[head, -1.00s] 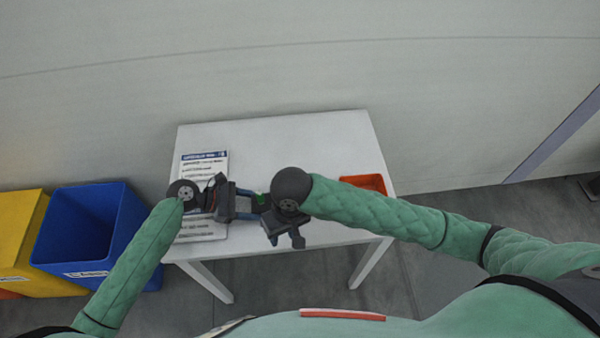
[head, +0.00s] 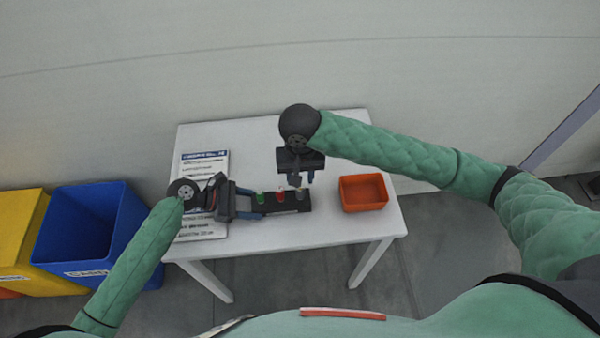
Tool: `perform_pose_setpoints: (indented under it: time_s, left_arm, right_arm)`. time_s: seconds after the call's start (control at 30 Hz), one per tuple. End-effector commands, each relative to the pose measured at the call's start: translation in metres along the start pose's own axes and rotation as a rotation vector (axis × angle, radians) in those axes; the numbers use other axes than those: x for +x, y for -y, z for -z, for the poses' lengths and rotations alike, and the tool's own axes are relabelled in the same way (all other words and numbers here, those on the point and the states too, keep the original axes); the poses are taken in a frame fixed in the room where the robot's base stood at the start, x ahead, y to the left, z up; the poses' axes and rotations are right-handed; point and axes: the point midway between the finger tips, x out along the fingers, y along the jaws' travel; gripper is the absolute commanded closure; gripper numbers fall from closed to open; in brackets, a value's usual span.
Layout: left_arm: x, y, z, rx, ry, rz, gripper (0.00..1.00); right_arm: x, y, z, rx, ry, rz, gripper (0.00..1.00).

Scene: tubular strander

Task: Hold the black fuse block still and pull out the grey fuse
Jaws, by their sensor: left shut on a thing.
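The black fuse block (head: 288,203) lies on the white table (head: 330,222) as a dark bar. My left gripper (head: 246,204) is shut on its left end. A green fuse (head: 260,198), a red fuse (head: 280,196) and the grey fuse (head: 299,193) stand in a row on the block, the grey one furthest right. My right gripper (head: 297,180) is by the grey fuse at the block's right part, with its two blue fingers spread apart. Whether the fingers touch the grey fuse is too small to tell.
An orange-red tray (head: 363,206) stands on the table right of the block. A printed sheet (head: 204,166) lies under my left gripper's side. A blue bin (head: 127,222) and a yellow bin (head: 22,235) stand on the floor at left. The table's back area is clear.

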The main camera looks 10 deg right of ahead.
Motion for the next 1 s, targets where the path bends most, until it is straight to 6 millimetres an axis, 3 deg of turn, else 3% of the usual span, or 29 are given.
perform_pose_setpoints:
  time_s: [0.6,1.0]
  left_arm:
    - [0.000,0.000,0.000,0.000,0.000,0.000,0.75]
    - [0.000,0.000,0.000,0.000,0.000,0.000,0.75]
  right_arm:
    - [0.060,0.000,-0.001,-0.001,0.001,0.000,0.64]
    - [0.076,0.000,0.000,-0.002,-0.001,0.000,0.64]
